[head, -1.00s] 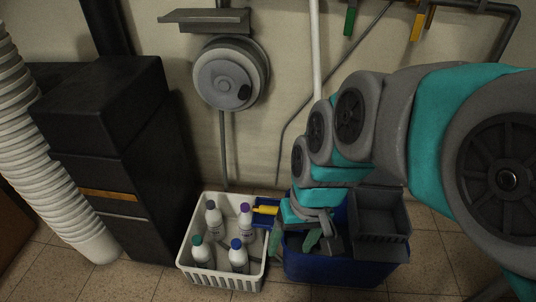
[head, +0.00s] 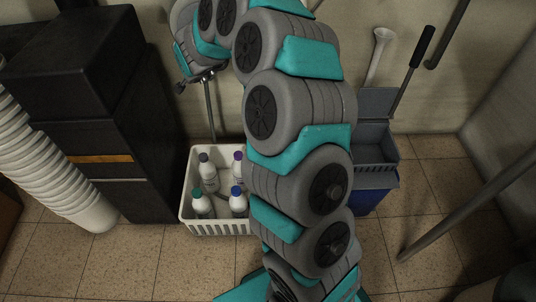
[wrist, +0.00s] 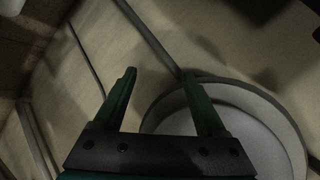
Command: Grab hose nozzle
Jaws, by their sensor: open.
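I cannot make out a hose nozzle for certain in either current view. A large round grey reel (wrist: 243,140) on the wall shows in the wrist view, behind and right of my fingers. In the head view my arm hides most or all of it. My gripper (wrist: 158,77) is open, with two dark green fingers apart and nothing seen between them. The right finger overlaps the reel's rim; the left finger is against bare wall. In the head view the arm's end is at upper left, and its fingers are too small and dark to read.
A white crate (head: 217,229) with several bottles stands on the floor below. A blue bucket (head: 372,192) with a grey wringer (head: 371,143) stands right of my arm. A tall black cabinet (head: 130,130) is at left. Floor is free at front left.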

